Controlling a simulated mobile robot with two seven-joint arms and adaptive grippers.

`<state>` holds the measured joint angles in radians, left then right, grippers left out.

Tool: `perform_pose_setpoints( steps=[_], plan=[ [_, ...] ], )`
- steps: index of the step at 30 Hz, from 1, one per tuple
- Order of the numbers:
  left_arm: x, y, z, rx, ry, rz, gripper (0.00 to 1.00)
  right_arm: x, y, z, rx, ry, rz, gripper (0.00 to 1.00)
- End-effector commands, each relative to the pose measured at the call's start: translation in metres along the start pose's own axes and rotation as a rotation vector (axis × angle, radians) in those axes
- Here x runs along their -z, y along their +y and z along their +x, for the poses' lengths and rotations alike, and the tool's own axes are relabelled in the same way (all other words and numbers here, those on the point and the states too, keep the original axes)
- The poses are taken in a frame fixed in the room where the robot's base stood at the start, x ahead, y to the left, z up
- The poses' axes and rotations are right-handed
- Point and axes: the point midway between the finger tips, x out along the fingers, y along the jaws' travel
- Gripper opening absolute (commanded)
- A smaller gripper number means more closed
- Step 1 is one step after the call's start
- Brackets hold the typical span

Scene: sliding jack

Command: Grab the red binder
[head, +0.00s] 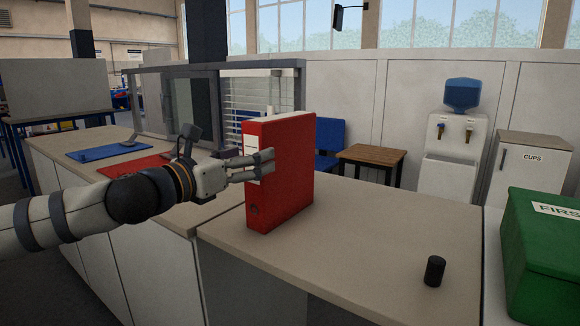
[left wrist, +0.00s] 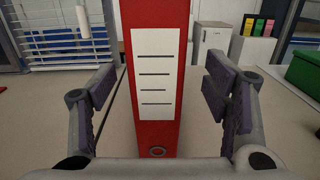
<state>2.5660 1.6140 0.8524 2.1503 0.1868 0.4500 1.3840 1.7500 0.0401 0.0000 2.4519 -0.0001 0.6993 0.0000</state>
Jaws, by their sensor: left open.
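The red binder (head: 288,175) stands upright on the counter, its spine with a white label facing my left gripper. My left gripper (head: 262,164) is at the spine, with its fingers reaching toward the binder's sides. In the left wrist view the binder (left wrist: 157,134) stands between the two open fingers of my left gripper (left wrist: 165,105), with a visible gap on each side. The fingers do not touch it there. My right gripper is not in view.
The beige counter (head: 370,255) holds a small black cylinder (head: 434,271) at the right. A green first-aid box (head: 545,255) stands further right. A glass-panelled frame (head: 180,100) rises behind my left arm. Blue and red mats (head: 108,149) lie at the left.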

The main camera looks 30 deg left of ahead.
Motion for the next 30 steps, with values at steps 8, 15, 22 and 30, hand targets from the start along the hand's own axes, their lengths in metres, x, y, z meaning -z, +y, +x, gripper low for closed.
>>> perform_pose_setpoints(
  steps=[8, 15, 22, 30],
  plan=[
    [0.023, 0.002, 0.048, 0.001, 0.031, 0.001, 0.7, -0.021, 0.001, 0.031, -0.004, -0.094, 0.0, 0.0],
    [0.018, 0.004, 0.081, 0.002, 0.024, 0.0, 0.7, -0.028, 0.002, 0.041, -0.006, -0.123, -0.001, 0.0],
    [0.015, 0.004, 0.08, 0.001, 0.019, -0.001, 0.63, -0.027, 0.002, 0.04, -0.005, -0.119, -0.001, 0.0],
    [0.015, 0.004, 0.08, 0.001, 0.02, 0.0, 0.02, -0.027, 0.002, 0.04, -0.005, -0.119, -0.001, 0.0]
  ],
)
